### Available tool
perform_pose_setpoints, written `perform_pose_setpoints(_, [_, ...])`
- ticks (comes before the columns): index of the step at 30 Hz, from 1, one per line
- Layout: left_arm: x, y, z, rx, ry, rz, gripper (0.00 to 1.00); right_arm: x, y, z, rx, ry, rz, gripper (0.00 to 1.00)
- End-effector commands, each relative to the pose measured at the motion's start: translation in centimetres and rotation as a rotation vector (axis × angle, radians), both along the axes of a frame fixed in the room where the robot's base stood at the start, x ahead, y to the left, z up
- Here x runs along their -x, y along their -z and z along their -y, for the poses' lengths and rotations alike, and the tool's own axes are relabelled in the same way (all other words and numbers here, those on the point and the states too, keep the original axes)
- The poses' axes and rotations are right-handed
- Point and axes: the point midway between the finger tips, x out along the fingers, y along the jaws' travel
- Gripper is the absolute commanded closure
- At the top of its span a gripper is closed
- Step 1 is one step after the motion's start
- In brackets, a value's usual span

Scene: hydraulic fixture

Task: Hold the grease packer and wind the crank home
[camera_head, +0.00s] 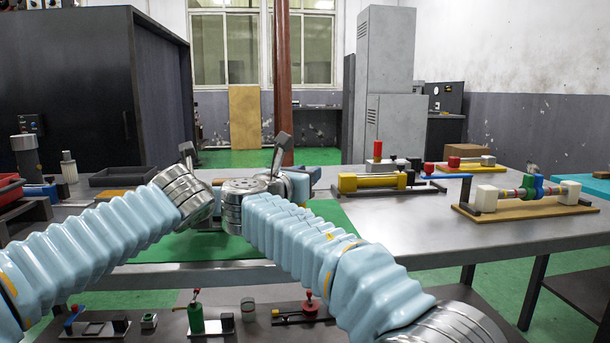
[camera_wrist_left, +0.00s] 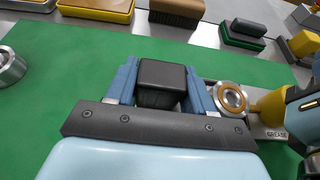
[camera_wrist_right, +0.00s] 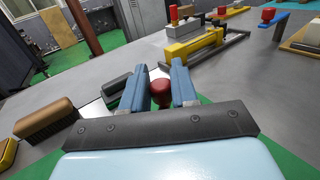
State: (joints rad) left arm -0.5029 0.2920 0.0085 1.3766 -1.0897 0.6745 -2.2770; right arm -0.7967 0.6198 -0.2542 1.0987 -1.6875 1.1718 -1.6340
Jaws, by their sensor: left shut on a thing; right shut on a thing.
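In the left wrist view my left gripper (camera_wrist_left: 162,72) is shut on a black block (camera_wrist_left: 162,84), apparently the grease packer's grip. Beside it are a round metal ring with an orange-brown inside (camera_wrist_left: 231,98), a yellow cone (camera_wrist_left: 270,106) and a plate marked GREASE (camera_wrist_left: 277,134). In the right wrist view my right gripper (camera_wrist_right: 160,80) is shut on a red knob (camera_wrist_right: 161,92), apparently the crank's. The rest of the crank is hidden. In the head view my right gripper (camera_head: 300,177) is over the green mat; the arms hide most of the packer.
The green mat (camera_head: 335,222) lies on the grey table. Behind and right stand a yellow fixture (camera_head: 368,182) and a wooden board with white blocks (camera_head: 525,206). A brown brush (camera_wrist_right: 45,118) is nearby. A black tray (camera_head: 122,177) is at left. Several small fixtures sit on a lower shelf.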

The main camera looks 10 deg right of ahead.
Motion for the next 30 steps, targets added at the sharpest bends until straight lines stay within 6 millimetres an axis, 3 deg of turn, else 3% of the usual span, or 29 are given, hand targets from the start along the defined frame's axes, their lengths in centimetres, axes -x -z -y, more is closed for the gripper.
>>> perform_pose_setpoints(5, [-0.01,-0.08,-0.03,0.002,-0.001,0.002,0.90,0.02,-0.05,-0.04,0.000,-0.002,0.000,1.00])
perform_pose_setpoints(6, [-0.01,-0.08,-0.03,0.002,-0.001,0.001,0.90,0.01,-0.05,-0.03,0.000,-0.002,0.000,0.67])
perform_pose_setpoints(9, [0.00,-0.09,-0.03,0.002,-0.001,0.002,0.90,0.01,-0.04,-0.04,0.000,-0.002,0.000,0.53])
perform_pose_setpoints(20, [0.00,-0.10,-0.02,0.002,-0.001,0.002,0.90,-0.09,-0.05,0.07,0.000,-0.027,0.000,0.53])
perform_pose_setpoints(30, [0.00,-0.10,0.00,0.002,0.000,0.002,0.90,-0.82,-0.03,-0.57,-0.003,-0.416,0.002,0.53])
